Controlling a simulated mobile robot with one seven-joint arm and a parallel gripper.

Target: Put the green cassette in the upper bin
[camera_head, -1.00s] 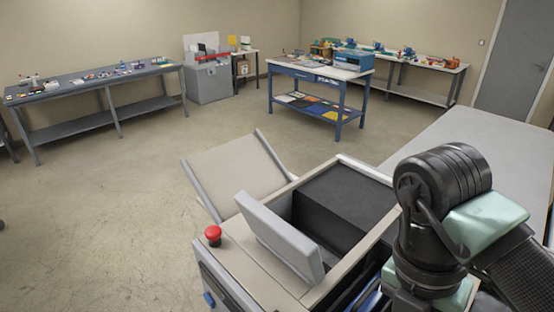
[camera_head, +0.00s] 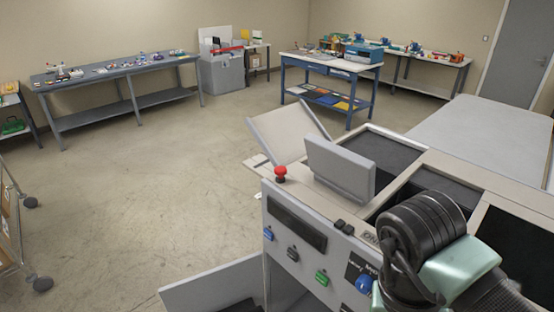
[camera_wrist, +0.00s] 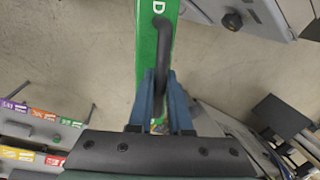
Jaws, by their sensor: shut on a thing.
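The green cassette (camera_wrist: 150,60) is a long green body with a white letter D and a black handle, in the wrist view. My gripper (camera_wrist: 161,82) is shut on its handle, with a blue-grey finger on each side. The far end of the cassette runs out of the picture at the top. In the head view my arm shows at lower right, but the gripper and cassette are hidden or out of frame. I cannot tell which thing is the upper bin.
A grey machine (camera_head: 300,235) with a red button (camera_head: 280,173), coloured knobs and dark open wells stands close at right. Its low grey flap (camera_head: 213,284) sticks out leftward. A wheeled cart (camera_head: 10,230) is at far left. The floor between is clear. Coloured labels (camera_wrist: 40,115) show in the wrist view.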

